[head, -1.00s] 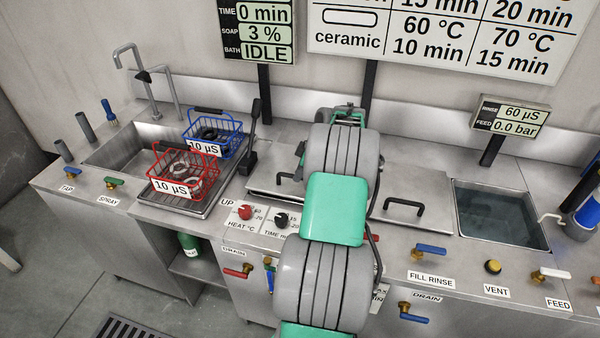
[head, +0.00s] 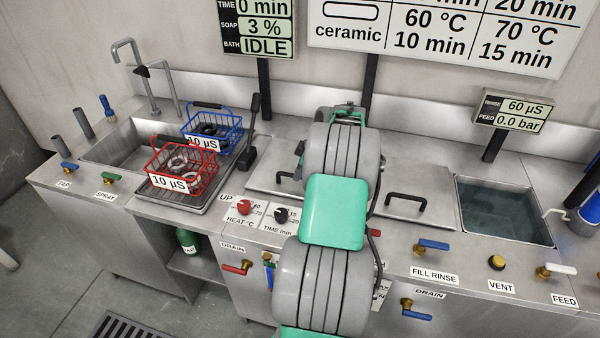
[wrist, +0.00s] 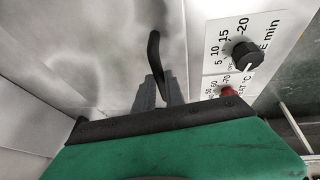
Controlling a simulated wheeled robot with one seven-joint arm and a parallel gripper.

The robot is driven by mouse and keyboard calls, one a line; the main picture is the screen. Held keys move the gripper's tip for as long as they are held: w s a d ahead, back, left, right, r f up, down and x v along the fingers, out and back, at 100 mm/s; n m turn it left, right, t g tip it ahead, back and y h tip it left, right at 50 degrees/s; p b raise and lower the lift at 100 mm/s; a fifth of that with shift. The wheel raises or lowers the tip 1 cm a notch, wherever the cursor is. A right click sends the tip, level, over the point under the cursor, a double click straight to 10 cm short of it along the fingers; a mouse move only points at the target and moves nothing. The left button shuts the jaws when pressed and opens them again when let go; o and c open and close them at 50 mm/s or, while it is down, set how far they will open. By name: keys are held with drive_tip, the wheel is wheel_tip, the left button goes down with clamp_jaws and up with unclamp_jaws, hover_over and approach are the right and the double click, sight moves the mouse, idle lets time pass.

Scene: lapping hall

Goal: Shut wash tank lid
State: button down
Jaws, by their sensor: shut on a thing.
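The wash tank lid (head: 265,177) is a flat grey metal panel in the middle of the bench in the head view. It looks flat or nearly so; whether its edges touch the bench all round I cannot tell. In the head view my arm hides the gripper and the middle of the panel.
Red (head: 180,172) and blue (head: 212,135) baskets stand by the sink at left. A black upright lever (head: 252,125) is left of the lid. A second black handle (head: 405,201) sits right of my arm. The water-filled rinse tank (head: 505,212) is open. Knobs (head: 281,214) line the front.

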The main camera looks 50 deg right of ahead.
drive_tip(key=shift+s+a+f, duration=0.1)
drive_tip(key=shift+a+f, duration=0.1)
drive_tip(key=shift+f, duration=0.15)
drive_tip(key=c, duration=1.4)
unclamp_jaws()
drive_tip(key=shift+r, duration=0.1)
drive_tip(key=v, duration=0.7)
drive_tip(key=shift+r+b, duration=0.3)
drive_tip(key=shift+r, duration=0.05)
drive_tip(key=shift+s, duration=0.1)
